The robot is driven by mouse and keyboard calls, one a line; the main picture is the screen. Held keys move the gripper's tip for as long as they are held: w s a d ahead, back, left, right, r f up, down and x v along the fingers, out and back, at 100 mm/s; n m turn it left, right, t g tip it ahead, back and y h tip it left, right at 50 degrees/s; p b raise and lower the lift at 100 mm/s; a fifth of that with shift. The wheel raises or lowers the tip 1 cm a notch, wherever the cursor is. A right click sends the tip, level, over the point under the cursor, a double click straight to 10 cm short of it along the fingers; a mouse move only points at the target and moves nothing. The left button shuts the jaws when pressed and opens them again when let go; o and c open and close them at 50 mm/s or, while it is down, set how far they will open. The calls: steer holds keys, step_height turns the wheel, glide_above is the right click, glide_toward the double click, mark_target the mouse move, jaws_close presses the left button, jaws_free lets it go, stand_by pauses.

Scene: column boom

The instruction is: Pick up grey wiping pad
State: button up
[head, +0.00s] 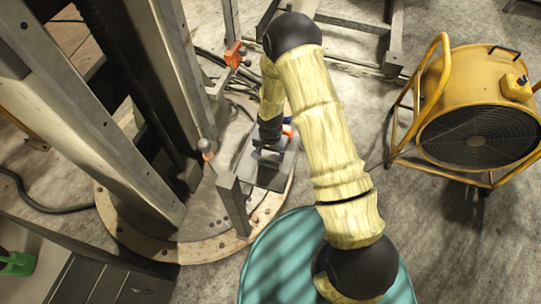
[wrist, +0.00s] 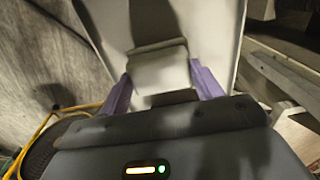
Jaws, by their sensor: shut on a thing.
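In the wrist view, my gripper (wrist: 160,72) has its two purple fingers on either side of the light grey wiping pad (wrist: 158,70), shut on it. The pad is a pale block with a darker edge toward the gripper. Behind it is a pale grey flat tray or panel (wrist: 212,22); whether the pad touches it cannot be told. In the head view, my gripper (head: 268,148) points down over a grey flat tray (head: 272,180) beside the metal column. The pad is hard to make out there.
Steel column posts (head: 150,110) stand close on the left, on a round bolted base plate (head: 140,240). A yellow fan (head: 480,110) stands at right. A teal round top (head: 275,265) is in front. Something orange and blue (head: 287,132) is beside my gripper.

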mark_target(271, 155)
step_height(271, 155, up, 9)
steer(key=shift+f+b, duration=0.2)
steer(key=shift+b, duration=0.4)
steer(key=o, duration=0.4)
steer(key=shift+c, duration=1.4)
steer(key=d+f+n, duration=0.1)
steer(key=d+f, duration=0.1)
steer(key=d, duration=0.2)
steer(key=w+d+f+n, duration=0.1)
steer(key=d+f, duration=0.1)
steer(key=d, duration=0.3)
steer(key=w+d+f+n, duration=0.1)
steer(key=d+f+n, duration=0.1)
steer(key=d, duration=0.2)
steer(key=shift+d, duration=0.35)
